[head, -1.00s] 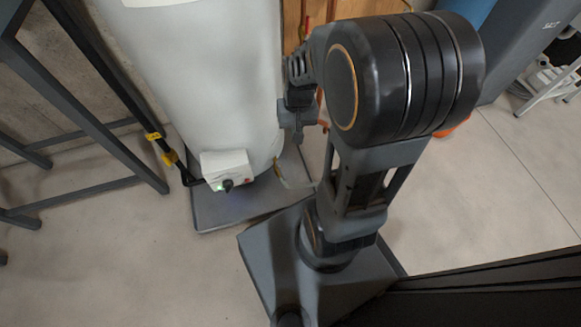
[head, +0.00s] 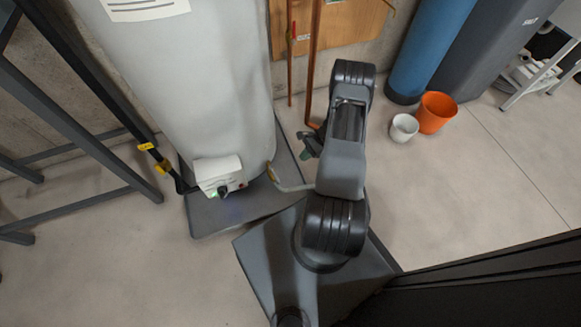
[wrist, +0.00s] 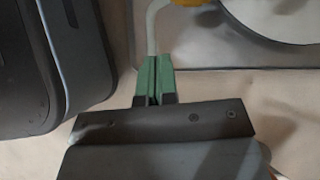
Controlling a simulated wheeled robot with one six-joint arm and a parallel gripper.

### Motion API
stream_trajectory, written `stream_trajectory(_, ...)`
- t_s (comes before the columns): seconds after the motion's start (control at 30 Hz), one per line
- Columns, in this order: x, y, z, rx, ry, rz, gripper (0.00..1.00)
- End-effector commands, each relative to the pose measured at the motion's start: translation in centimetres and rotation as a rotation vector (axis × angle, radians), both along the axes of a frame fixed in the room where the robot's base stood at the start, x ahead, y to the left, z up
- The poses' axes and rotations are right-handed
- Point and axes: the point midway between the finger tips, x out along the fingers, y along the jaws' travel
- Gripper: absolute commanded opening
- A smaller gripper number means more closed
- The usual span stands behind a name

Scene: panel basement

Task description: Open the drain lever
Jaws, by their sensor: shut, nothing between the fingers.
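A brass-yellow fitting (head: 271,172) sits low on the right side of the pale grey tank (head: 225,90); I take it for the drain lever, but cannot make out its handle. A pale hose (head: 296,188) runs from it to the right and passes behind my arm. My gripper (head: 305,155) is right of the tank, above and apart from the fitting. In the wrist view its green fingers (wrist: 154,72) are together and empty. There the pale hose (wrist: 151,28) passes just beyond the fingertips, and the yellow fitting (wrist: 186,2) is cut off at the top edge.
The tank stands on a grey base plate (head: 207,218) and has a white control box (head: 215,172). A dark metal frame (head: 85,140) is at the left. Copper pipes (head: 312,60) rise behind my gripper.

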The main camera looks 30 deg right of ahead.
Motion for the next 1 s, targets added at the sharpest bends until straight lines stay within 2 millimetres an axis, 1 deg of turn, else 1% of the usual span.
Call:
stream_trajectory(0.17,0.4,1.6,-2.1,0.003,0.007,-0.016,0.00)
stream_trajectory(0.4,0.7,4.7,-5.7,0.001,0.006,-0.013,0.00)
stream_trajectory(0.57,0.9,6.4,-7.7,0.001,0.006,-0.012,0.00)
stream_trajectory(0.7,1.2,8.3,-7.7,0.001,0.005,-0.012,0.00)
stream_trajectory(0.8,1.3,9.1,-7.8,-0.001,0.004,-0.012,0.00)
stream_trajectory(1.0,1.4,9.9,-7.9,-0.001,0.003,-0.014,0.00)
